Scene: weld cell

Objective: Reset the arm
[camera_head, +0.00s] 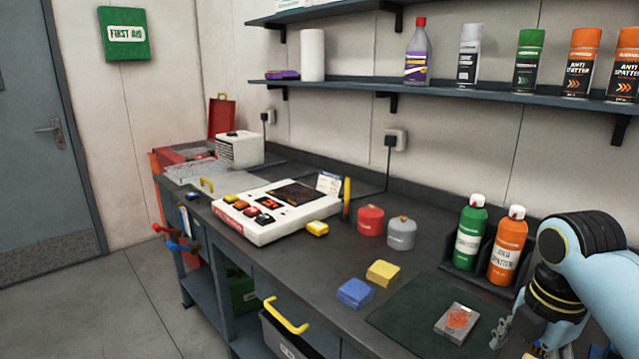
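My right arm comes in from the right edge, light blue with dark joints. Part of its gripper (503,332) shows at the lower right, beside the dark green mat. Its fingertips are hard to make out, so I cannot tell if it is open or shut. My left arm and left gripper are not in view. A small grey block with an orange patch (457,322) lies on the mat (397,315), just left of my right gripper and apart from it.
The workbench (330,258) holds a white control panel (275,232), a blue sponge (355,292), a yellow sponge (383,273), red (370,220) and grey (401,233) containers. Green (469,233) and orange (507,246) bottles stand in a dark holder near my arm. Floor at left is clear.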

